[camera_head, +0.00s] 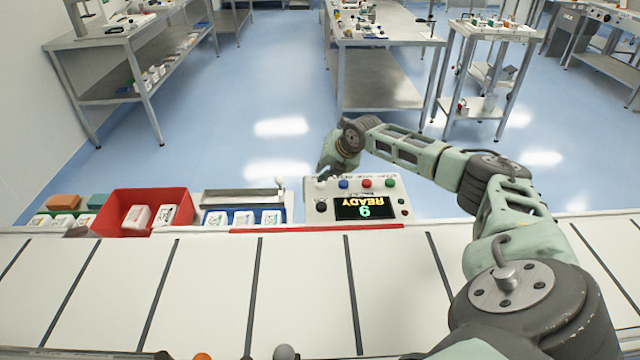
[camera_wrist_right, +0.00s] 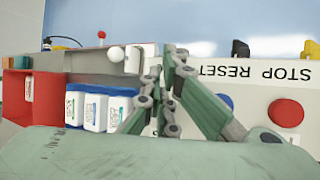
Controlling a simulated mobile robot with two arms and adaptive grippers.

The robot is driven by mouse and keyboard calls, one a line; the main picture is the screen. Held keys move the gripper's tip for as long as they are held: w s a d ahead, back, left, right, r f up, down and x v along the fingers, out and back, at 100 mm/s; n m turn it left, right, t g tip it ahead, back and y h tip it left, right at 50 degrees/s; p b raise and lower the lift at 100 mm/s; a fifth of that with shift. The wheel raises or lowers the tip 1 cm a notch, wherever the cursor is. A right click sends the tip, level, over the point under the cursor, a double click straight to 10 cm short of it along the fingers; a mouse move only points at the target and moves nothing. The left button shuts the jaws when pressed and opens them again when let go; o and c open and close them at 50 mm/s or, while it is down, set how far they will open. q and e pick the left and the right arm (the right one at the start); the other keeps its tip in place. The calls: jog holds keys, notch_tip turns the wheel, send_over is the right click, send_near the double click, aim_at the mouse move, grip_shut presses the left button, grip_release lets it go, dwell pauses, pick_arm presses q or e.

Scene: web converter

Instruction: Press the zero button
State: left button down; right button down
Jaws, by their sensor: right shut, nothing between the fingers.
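The control box (camera_head: 357,200) stands behind the conveyor, with a white button (camera_head: 321,184), a blue button (camera_head: 343,184), a red button (camera_head: 366,183) and a green button (camera_head: 389,183) along its top. Its display (camera_head: 363,207) shows READY and a 9, upside down. My right gripper (camera_head: 322,173) is shut and empty, pointing down just above or at the white button; contact cannot be told. In the right wrist view its fingers (camera_wrist_right: 170,60) hide the white button and its label. The blue button (camera_wrist_right: 225,101) and red button (camera_wrist_right: 287,112) show beside them. My left gripper is not in view.
A red bin (camera_head: 110,215) and a blue tray (camera_head: 290,214) with white packs stand left of the box. The conveyor (camera_head: 200,300) in front is clear.

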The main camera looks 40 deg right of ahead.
jog(key=shift+f, duration=0.45)
jog(key=shift+r, duration=0.1)
dwell(0.4)
jog(key=shift+r+p, duration=0.55)
jog(key=shift+r, duration=0.4)
jog(key=shift+r, duration=0.1)
notch_tip(320, 180, up, 5)
jog(key=p, duration=0.3)
jog(key=shift+p, duration=0.35)
dwell(0.4)
